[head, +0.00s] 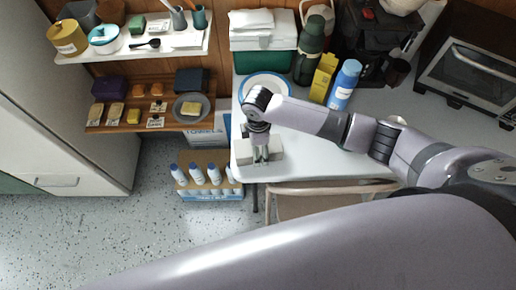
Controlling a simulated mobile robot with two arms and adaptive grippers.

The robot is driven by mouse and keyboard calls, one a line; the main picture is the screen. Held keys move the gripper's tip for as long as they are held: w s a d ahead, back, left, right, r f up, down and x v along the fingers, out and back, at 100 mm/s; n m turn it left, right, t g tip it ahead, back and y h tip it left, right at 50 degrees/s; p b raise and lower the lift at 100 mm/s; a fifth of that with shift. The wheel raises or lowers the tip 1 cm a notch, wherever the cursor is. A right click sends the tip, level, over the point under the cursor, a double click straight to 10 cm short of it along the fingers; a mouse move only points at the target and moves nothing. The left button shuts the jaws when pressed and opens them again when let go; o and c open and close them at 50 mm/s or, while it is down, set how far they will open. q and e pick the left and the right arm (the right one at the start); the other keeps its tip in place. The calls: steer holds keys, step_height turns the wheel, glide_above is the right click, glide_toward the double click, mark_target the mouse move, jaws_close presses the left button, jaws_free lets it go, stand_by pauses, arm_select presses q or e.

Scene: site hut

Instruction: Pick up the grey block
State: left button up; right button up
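A pale grey block (243,157) lies at the front left corner of the white table (310,162). My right gripper (261,156) points down at the block, with its fingers over the middle of it and partly hiding it. The fingers and block blend in colour, so I cannot tell whether the fingers are open or shut on it. The block appears to be at table level. My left gripper is not in view.
A plate with a blue rim (246,92), a yellow box (322,78), a blue bottle (343,85) and a dark green flask (308,55) stand behind. Shelves (100,120) hold small items at left. A chair (320,203) and a bottle carton (212,194) are below.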

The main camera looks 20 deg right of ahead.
jaws_close()
steer(key=shift+w+r, duration=0.1)
steer(key=shift+r, duration=0.05)
stand_by(0.9)
